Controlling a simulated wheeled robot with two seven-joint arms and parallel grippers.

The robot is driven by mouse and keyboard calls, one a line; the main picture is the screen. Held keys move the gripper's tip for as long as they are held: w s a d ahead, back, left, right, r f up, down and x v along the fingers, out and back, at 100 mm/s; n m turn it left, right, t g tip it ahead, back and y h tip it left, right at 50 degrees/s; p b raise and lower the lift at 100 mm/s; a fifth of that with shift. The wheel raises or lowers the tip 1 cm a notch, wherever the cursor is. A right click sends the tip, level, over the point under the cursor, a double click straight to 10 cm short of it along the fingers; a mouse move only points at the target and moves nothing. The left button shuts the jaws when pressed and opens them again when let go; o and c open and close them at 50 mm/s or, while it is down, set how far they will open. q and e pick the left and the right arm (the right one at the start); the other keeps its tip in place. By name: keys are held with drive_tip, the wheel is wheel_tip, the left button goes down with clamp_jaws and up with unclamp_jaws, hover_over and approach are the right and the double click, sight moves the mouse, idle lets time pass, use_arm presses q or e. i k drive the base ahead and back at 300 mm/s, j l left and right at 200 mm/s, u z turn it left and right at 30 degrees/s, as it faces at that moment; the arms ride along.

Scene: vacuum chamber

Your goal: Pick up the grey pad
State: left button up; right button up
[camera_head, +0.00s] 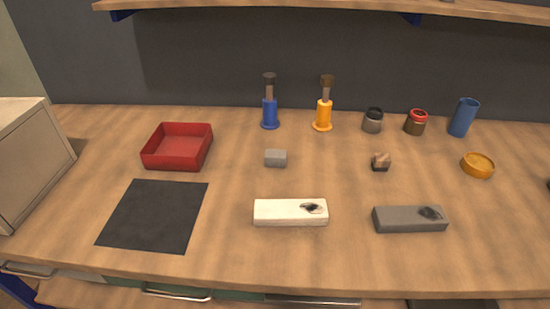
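A small light-grey block-like pad (276,158) lies flat near the middle of the wooden table. It stands apart from everything around it. A longer dark-grey block (393,219) with a black smudge on its right end lies at the front right. A white block (275,213) of like shape, also with a black smudge, lies in front of the small grey pad. Neither of my grippers is in view.
A red tray (177,165) and a flat black mat (153,215) are on the left. Blue (270,113) and orange (323,115) handled tools stand behind. A small brown-and-black piece (380,162), two jars, a blue cup (463,117) and a yellow dish (478,165) are right.

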sight(273, 158)
drive_tip(key=j, duration=0.7)
drive_tip(key=i+j+u, duration=0.1)
drive_tip(key=j, duration=0.55)
